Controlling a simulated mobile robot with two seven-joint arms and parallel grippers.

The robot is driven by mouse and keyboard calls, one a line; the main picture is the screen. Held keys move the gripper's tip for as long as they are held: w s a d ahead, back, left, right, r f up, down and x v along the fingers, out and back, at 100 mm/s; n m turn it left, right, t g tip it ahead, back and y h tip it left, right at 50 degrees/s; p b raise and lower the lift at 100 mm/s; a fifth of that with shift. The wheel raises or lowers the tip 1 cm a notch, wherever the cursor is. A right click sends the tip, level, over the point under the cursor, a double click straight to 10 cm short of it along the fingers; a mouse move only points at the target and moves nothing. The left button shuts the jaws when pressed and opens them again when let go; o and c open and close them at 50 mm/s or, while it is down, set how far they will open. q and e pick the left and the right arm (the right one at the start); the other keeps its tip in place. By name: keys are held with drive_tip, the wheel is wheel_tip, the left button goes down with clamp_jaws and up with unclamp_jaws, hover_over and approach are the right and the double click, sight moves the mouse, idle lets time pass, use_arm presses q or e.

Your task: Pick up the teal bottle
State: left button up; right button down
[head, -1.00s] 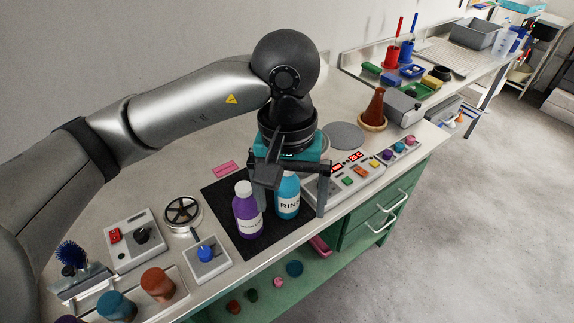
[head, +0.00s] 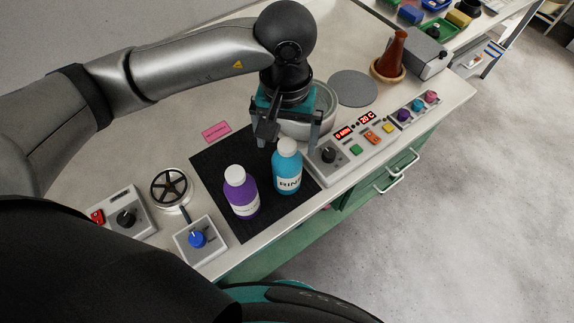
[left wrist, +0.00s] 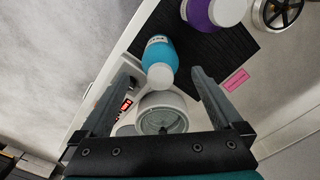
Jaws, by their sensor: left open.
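The teal bottle (head: 287,170) stands upright on a black mat (head: 222,217), with a white cap and a white label. My left gripper (head: 287,140) is open behind and above the bottle in the head view, with its fingers apart and nothing held. In the left wrist view the teal bottle (left wrist: 159,58) lies ahead of the gap between the open fingertips (left wrist: 165,72), its cap toward the gripper. My right gripper is not in view.
A purple bottle (head: 241,195) stands close left of the teal one. A control panel (head: 362,150) with a red display is on the right, and a round grey container (head: 318,122) stands behind the gripper. The front bench edge is near.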

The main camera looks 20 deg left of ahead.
sight(287, 156)
use_arm(q)
drive_tip(key=shift+w+f+p, duration=0.15)
drive_tip(key=shift+w+f, duration=0.05)
drive_tip(key=shift+f, duration=1.5)
drive_tip(key=shift+w+f+p, duration=0.15)
drive_tip(key=shift+f, duration=1.5)
drive_tip(key=shift+c, duration=0.2)
clamp_jaws()
